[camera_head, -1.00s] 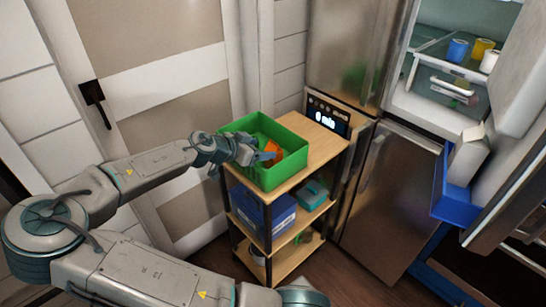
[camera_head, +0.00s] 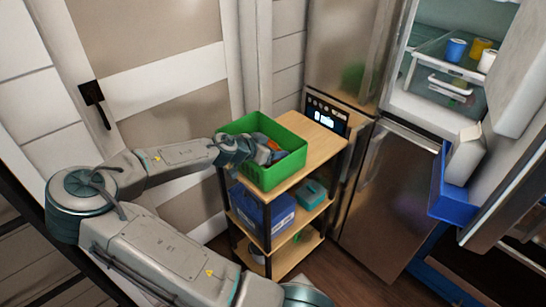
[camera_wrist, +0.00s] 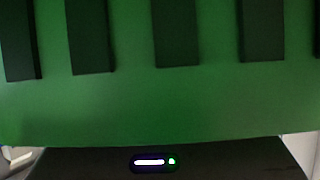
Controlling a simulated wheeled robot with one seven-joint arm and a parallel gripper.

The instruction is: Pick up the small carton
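A green slatted crate (camera_head: 283,173) stands on the top of a wooden shelf cart. My gripper (camera_head: 275,156) is inside or just over the crate. In the head view its fingers are too small and hidden to tell whether they are open or shut. An orange item (camera_head: 260,137) shows partly behind my gripper in the crate; its shape is unclear. A white gable-top carton (camera_head: 466,156) stands in the blue fridge-door bin, well to the right. No small carton is clearly visible in the crate.
The cart's top (camera_head: 318,140) is bare to the right of the crate. Lower shelves hold a blue crate (camera_head: 265,208) and a teal box (camera_head: 312,193). An open fridge with blue, yellow and white cups (camera_head: 487,60) is at right. A door (camera_head: 165,85) stands behind my arm.

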